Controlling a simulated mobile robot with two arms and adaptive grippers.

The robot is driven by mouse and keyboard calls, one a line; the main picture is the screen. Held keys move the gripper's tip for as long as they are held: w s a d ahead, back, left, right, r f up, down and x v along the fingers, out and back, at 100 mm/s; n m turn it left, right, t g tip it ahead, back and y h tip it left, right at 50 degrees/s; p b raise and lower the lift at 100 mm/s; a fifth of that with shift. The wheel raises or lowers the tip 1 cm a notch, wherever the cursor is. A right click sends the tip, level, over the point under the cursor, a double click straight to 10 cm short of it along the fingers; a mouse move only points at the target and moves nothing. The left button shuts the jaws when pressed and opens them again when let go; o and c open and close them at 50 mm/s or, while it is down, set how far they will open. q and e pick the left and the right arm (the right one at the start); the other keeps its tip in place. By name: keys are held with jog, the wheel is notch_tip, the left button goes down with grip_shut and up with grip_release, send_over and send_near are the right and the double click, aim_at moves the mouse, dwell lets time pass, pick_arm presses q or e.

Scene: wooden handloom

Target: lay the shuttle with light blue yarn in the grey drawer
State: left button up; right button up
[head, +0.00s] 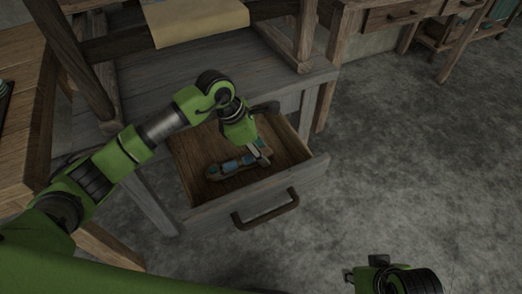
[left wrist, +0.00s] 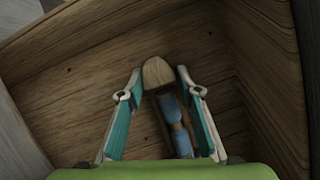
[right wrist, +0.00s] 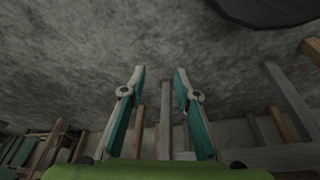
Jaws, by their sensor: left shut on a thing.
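The shuttle (head: 232,166) is a long wooden piece with light blue yarn, inside the open grey drawer (head: 303,184). My left gripper (head: 262,154) reaches down into the drawer and is shut on the shuttle. In the left wrist view the shuttle's rounded wooden end and blue yarn (left wrist: 171,108) lie between the two fingers of the left gripper (left wrist: 161,76). I cannot tell whether the shuttle touches the drawer floor. My right gripper (right wrist: 160,78) is open and empty, away from the drawer, over the floor.
The drawer's front has a dark handle (head: 265,208) and is pulled out from under a grey wooden bench (head: 285,82). A wooden table (head: 30,125) stands at the left. Another wooden table with drawers (head: 395,15) is at the back right. The concrete floor at the right is clear.

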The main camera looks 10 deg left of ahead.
pick_arm(q)
jog(key=o, duration=1.2)
jog(key=shift+r+p, duration=0.25)
jog(key=shift+p, duration=0.05)
jog(key=v, duration=0.4)
jog(key=shift+a+r+p, duration=0.2)
jog(key=shift+r+p, duration=0.05)
jog(key=shift+p, duration=0.15)
jog(key=shift+p+v, duration=0.4)
jog(key=shift+v, duration=3.15)
pick_arm(e)
jog(key=shift+x, duration=2.15)
pick_arm(q)
jog(key=shift+s, duration=0.2)
pick_arm(e)
jog(key=shift+a, duration=0.1)
